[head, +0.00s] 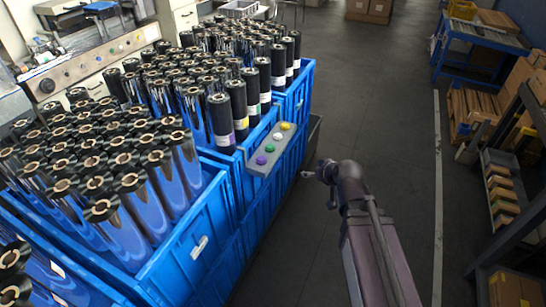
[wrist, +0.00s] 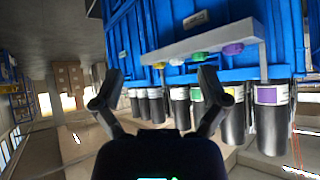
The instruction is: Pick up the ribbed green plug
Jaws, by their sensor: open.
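The green plug (head: 269,147) stands on a narrow grey shelf (head: 251,168) fixed to the side of a blue crate; its ribs are too small to make out. It sits in a row between a purple plug (head: 261,160) and a white plug (head: 277,137), with a yellow plug (head: 285,126) at the far end. In the wrist view the green plug (wrist: 200,56) shows at the shelf edge, beyond the fingertip on the right. My gripper (wrist: 156,82) is open and empty, apart from the shelf. In the head view my gripper (head: 310,174) is right of the shelf.
Blue crates (head: 185,243) full of dark film rolls (head: 220,122) line the left, with rolls rising close behind the shelf. The floor (head: 385,90) to the right is clear. A blue cart (head: 470,70) and racks stand at the far right.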

